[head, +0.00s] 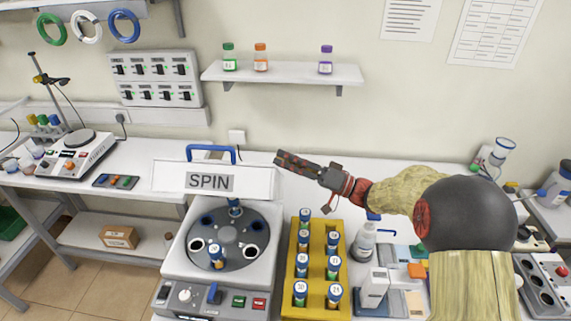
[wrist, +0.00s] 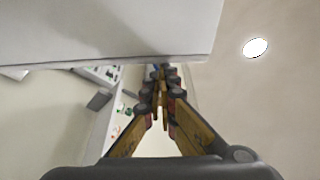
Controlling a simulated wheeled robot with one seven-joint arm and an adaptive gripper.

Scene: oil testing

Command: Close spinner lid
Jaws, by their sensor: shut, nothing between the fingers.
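The spinner (head: 262,288) stands on the bench with its lid (head: 255,181) raised upright at the back. The lid's front reads SPIN, and a blue handle (head: 209,148) stands on its top edge. The rotor (head: 228,236) is exposed, with two blue-capped tubes in it, one at the back (head: 235,206) and one at the front (head: 216,254). My gripper (head: 279,157) is shut and empty, just beside the lid's upper right corner. In the wrist view my gripper's fingers (wrist: 161,76) meet below a large white panel, probably the lid (wrist: 110,28); contact cannot be told.
A wall shelf (head: 290,74) holds three small bottles. A hotplate stirrer (head: 75,152) stands at left. Bench behind the rack is fairly clear.

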